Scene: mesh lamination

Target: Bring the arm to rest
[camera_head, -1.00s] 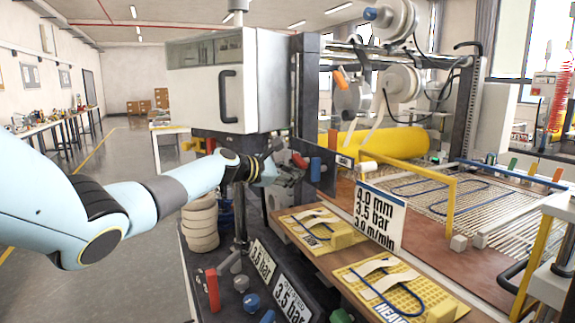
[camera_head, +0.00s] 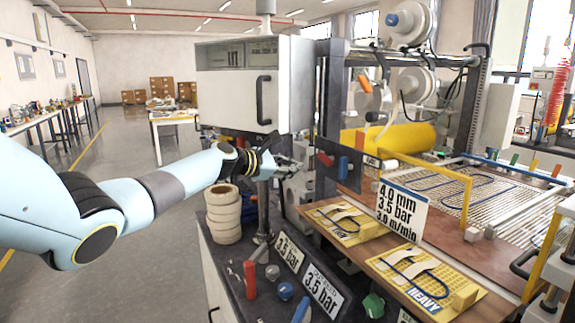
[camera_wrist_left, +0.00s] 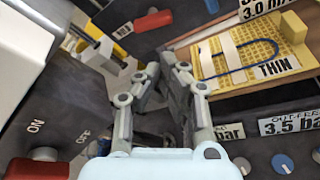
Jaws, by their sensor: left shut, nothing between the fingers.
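My left arm (camera_head: 150,200), light blue with grey and black joints, reaches in from the left in the head view. Its left gripper (camera_head: 292,166) hangs below the white cabinet, left of a dark panel with a red handle (camera_head: 325,158) and a blue handle (camera_head: 343,167). In the left wrist view the gripper (camera_wrist_left: 166,62) is shut, with nothing in it. It is left of the yellow THIN board (camera_wrist_left: 245,55). My right gripper is not in view.
The white cabinet (camera_head: 228,100) stands just above the gripper. Stacked pale rings (camera_head: 223,215) stand below the forearm. A dark bench with knobs and pressure signs (camera_head: 288,253) lies in front. Yellow HEAVY board (camera_head: 440,272) is at right. Floor at left is clear.

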